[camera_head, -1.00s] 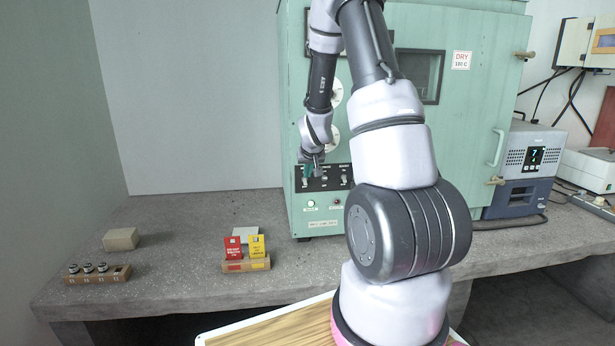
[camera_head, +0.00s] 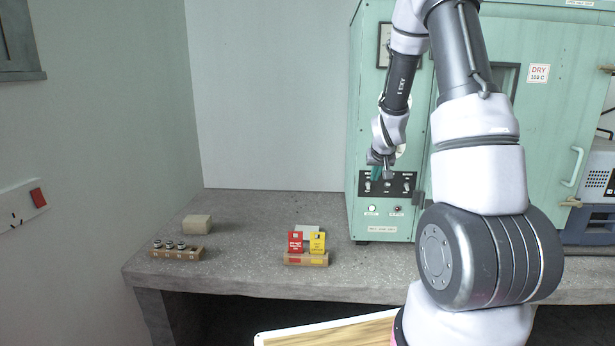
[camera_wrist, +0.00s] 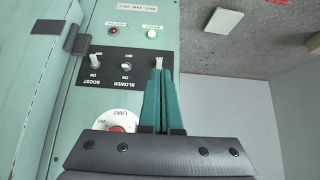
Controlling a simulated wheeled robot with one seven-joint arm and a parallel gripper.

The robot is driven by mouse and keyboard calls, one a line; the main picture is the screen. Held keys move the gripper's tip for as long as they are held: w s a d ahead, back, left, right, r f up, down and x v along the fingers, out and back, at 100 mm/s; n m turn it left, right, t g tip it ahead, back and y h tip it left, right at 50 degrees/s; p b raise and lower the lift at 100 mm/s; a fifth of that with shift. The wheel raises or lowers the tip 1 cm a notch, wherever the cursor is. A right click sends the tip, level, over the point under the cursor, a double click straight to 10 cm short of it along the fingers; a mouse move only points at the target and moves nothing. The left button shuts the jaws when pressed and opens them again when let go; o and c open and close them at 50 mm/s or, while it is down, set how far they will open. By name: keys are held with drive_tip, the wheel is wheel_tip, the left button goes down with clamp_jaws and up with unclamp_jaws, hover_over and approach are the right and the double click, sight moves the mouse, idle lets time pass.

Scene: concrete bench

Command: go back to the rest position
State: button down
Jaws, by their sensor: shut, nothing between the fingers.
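My gripper (camera_head: 376,174) is in front of the left part of the black switch panel (camera_head: 392,185) on the green oven (camera_head: 362,120). In the wrist view its two teal fingers (camera_wrist: 159,74) lie together, shut and empty. Their tips are close to a toggle switch (camera_wrist: 158,62) at one end of the panel. I cannot tell whether they touch it. Two more toggles, labelled BOOST (camera_wrist: 96,66) and BLOWER (camera_wrist: 127,66), show beside it. A lit white-green lamp (camera_wrist: 152,33) and a dark red lamp (camera_wrist: 112,31) are on the green face.
The concrete bench (camera_head: 250,240) holds a wooden rack with several small capped pieces (camera_head: 178,254), a beige block (camera_head: 197,224), and a holder with a red card (camera_head: 296,242) and a yellow card (camera_head: 317,242). A wall socket (camera_head: 20,205) is at left. The bench middle is mostly clear.

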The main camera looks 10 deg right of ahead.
drive_tip(key=s+a+r+y, duration=0.1)
drive_tip(key=s+a+r, duration=0.1)
drive_tip(key=r, duration=0.3)
drive_tip(key=s+a+r, duration=0.3)
drive_tip(key=r, duration=0.2)
drive_tip(key=s+a+r+y, duration=0.1)
drive_tip(key=s+a+r, duration=0.2)
drive_tip(key=s, duration=0.6)
drive_tip(key=s+a+r+y, duration=0.1)
drive_tip(key=s+a+r, duration=0.3)
drive_tip(key=s+r, duration=0.2)
drive_tip(key=s+a+r+m+y, duration=0.1)
drive_tip(key=s+a+r, duration=0.3)
drive_tip(key=s, duration=0.7)
drive_tip(key=shift+s+r, duration=0.3)
drive_tip(key=shift+r, duration=0.45)
drive_tip(key=shift+a, duration=0.1)
